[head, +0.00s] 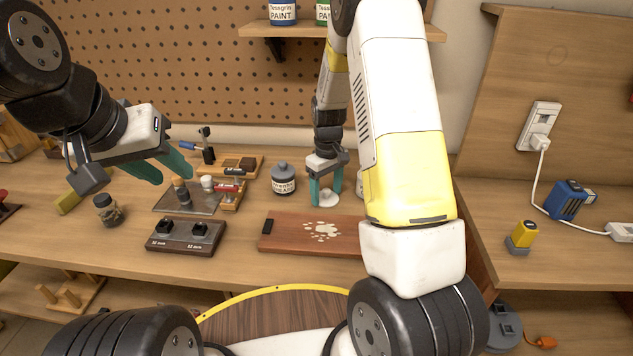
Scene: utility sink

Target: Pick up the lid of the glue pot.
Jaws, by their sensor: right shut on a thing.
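My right gripper (326,191) points down at the back of the bench, its teal fingers shut on a small round white piece (328,200) that looks like a lid. Its lower part is low against the bench, and I cannot tell whether it touches. A grey pot with a pale label (283,180) and a knobbed top stands just left of this gripper; its label is too small to read surely. My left gripper (170,170) is open and empty, above the bench near the grey tray.
A reddish wooden board with white paw-like marks (285,234) lies in front of my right gripper. A grey tray (170,205), a dark block with two knobs (186,238) and a small jar (108,210) are at left. My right arm hides part of the bench.

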